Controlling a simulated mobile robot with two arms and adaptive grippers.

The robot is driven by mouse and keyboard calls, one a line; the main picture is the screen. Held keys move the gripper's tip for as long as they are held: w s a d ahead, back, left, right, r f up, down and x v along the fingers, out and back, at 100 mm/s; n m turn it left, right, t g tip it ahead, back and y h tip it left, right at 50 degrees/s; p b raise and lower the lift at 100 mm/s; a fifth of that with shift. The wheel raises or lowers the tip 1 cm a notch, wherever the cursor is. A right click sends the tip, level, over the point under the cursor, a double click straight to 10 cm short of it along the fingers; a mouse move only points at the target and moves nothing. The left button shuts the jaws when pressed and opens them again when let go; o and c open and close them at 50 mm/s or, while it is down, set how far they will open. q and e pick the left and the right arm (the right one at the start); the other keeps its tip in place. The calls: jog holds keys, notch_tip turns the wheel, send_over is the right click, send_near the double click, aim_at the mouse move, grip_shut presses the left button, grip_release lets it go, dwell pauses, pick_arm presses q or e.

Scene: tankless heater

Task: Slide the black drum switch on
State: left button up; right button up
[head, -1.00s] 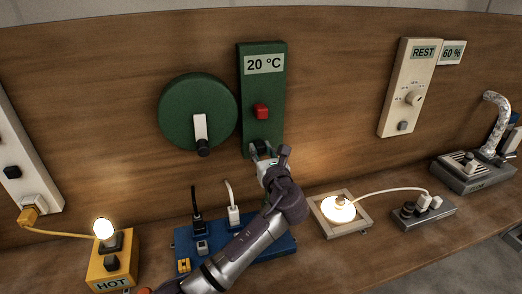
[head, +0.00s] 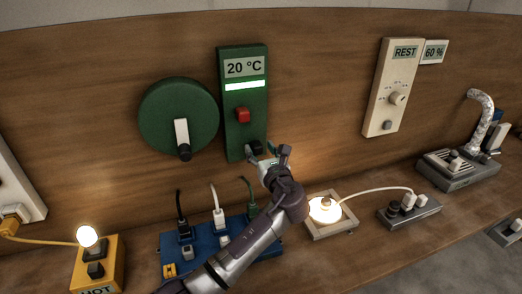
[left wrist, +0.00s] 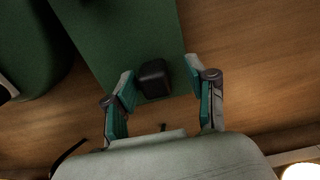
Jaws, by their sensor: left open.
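The black drum switch (head: 255,148) is a small dark block low on the upright green panel (head: 231,147). In the left wrist view the black switch (left wrist: 154,77) stands near the panel's lower end, between my left gripper's fingers and closer to the left one. My left gripper (head: 268,153) is open in front of the panel's lower right edge; its spread fingers (left wrist: 162,72) show no grip on the switch. Whether a finger touches the switch I cannot tell. The panel shows a "20 °C" label and a lit white bar. My right gripper is not in view.
A round green drum (head: 160,110) with a white lever is left of the panel. Below stand a blue socket box (head: 205,245) with plugs and a yellow lamp box (head: 115,268). A lit lamp on a wooden frame (head: 345,221) stands right of my arm.

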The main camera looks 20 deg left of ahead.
pick_arm(q)
jog(key=v, duration=1.2)
jog(key=shift+d, duration=0.15)
